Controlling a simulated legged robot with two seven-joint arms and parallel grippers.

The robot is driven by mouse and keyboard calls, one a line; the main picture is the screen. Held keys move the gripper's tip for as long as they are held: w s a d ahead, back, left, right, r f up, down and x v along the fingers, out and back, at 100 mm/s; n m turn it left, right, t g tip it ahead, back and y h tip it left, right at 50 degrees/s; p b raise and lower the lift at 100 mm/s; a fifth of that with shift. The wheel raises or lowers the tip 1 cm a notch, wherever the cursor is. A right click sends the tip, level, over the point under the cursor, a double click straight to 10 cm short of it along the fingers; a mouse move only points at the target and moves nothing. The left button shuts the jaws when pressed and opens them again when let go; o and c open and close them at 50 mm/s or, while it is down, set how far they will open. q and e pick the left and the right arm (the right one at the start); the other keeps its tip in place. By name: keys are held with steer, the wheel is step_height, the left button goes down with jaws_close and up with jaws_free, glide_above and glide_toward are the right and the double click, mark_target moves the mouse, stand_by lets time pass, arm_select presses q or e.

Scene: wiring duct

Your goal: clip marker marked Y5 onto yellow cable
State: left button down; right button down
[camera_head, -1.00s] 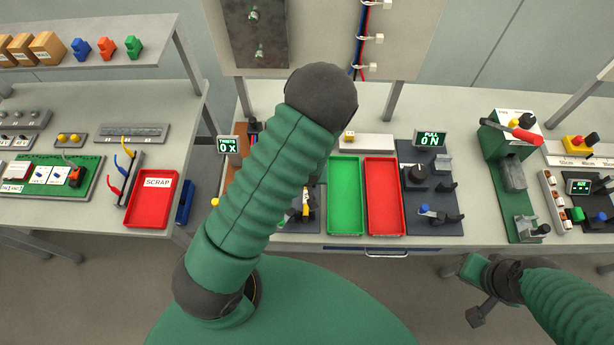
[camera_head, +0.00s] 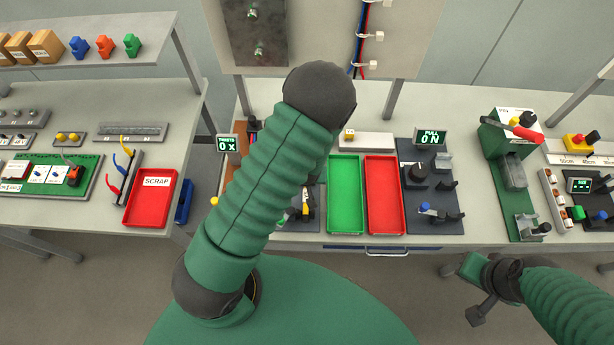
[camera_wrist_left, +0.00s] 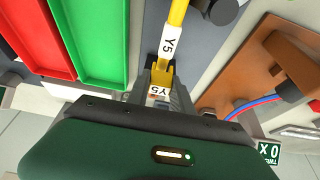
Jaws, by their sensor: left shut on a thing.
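In the left wrist view, a yellow cable (camera_wrist_left: 177,12) comes in from the top, with a white band (camera_wrist_left: 168,47) reading Y5 at its near part. My left gripper (camera_wrist_left: 161,82) is shut on a yellow marker (camera_wrist_left: 161,74) with a white Y5 label (camera_wrist_left: 158,90). The marker lies in line with the cable, right below the white band. I cannot tell whether it is clipped around the cable. In the head view my left arm hides this gripper; a bit of yellow (camera_head: 306,208) shows beside the arm. My right gripper (camera_head: 478,285) is low at the right, away from the table; its jaws are unclear.
A green tray (camera_head: 345,159) and a red tray (camera_head: 383,160) lie right of my left arm. A dark board with fixtures (camera_head: 440,225) is beyond them. A red SCRAP tray (camera_head: 150,217) is on the left table. A brown block with red and blue wires (camera_wrist_left: 262,58) is close by.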

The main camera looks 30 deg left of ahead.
arm_select(q)
steer(key=shift+f+b, duration=0.65)
steer(key=shift+f, duration=0.3)
steer(key=c, duration=1)
jaws_free()
steer(key=shift+c, duration=0.2)
steer(key=v, duration=0.7)
steer(key=shift+w+d+r, duration=0.1)
steer(key=shift+w+r, duration=0.05)
steer(key=shift+r, duration=0.25)
steer(key=p+v, duration=0.2)
steer(key=v, duration=0.7)
steer(key=shift+p, duration=0.4)
